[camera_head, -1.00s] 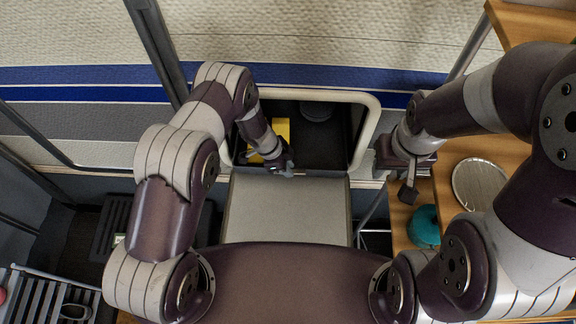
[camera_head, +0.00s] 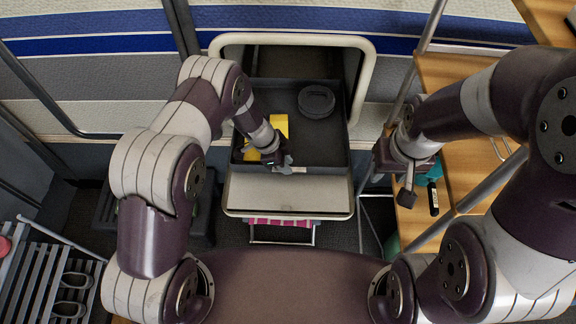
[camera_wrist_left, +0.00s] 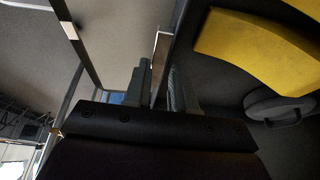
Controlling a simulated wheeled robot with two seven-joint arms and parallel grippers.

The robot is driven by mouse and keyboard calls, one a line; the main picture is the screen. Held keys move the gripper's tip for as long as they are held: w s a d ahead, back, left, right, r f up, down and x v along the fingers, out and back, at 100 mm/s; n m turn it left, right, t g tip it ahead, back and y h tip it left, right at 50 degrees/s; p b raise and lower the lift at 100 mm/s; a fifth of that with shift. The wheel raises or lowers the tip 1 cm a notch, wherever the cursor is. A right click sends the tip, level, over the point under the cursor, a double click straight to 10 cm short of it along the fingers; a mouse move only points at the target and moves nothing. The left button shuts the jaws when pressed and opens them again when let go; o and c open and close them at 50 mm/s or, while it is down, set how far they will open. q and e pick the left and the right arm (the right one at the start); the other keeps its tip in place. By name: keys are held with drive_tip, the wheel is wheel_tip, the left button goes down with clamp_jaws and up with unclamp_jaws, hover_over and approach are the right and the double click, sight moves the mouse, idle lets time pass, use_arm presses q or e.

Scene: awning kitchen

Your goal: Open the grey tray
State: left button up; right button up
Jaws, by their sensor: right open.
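The dark grey tray (camera_head: 325,153) sticks out of a framed opening in the van wall in the head view. It holds a yellow item (camera_head: 279,124) and a round grey lidded item (camera_head: 316,101). My left gripper (camera_head: 284,165) is at the tray's front edge. In the left wrist view its two fingers (camera_wrist_left: 160,88) stand on either side of the tray's front wall, apparently closed on it. My right gripper (camera_head: 406,195) is open and empty, right of the tray and apart from it; its fingertips are hard to see.
A light flap (camera_head: 285,193) hangs open below the tray. A pink-striped item (camera_head: 280,222) shows under it. Wooden shelves (camera_head: 455,75) with a teal object (camera_head: 429,172) stand at right. A slatted rack (camera_head: 40,275) with shoes is at lower left.

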use_arm(q)
drive_tip(key=shift+o, duration=1)
drive_tip(key=shift+w+f, duration=0.2)
drive_tip(key=shift+w, duration=0.4)
drive_tip(key=shift+a+r, duration=0.1)
drive_tip(key=shift+w+a+r, duration=0.15)
drive_tip(key=shift+a, duration=0.1)
drive_tip(key=d+v, duration=0.1)
drive_tip(key=v, duration=1.1)
drive_tip(key=shift+s+r+p, duration=0.35)
drive_tip(key=shift+s+p, duration=0.05)
drive_tip(key=shift+p, duration=0.05)
use_arm(e)
drive_tip(key=shift+w+d+r, duration=0.15)
drive_tip(key=shift+w+r, duration=0.05)
drive_tip(key=shift+w, duration=0.45)
use_arm(q)
drive_tip(key=shift+d, duration=0.1)
drive_tip(key=shift+s+d, duration=0.1)
drive_tip(key=shift+s, duration=0.05)
use_arm(e)
drive_tip(key=shift+s, duration=0.2)
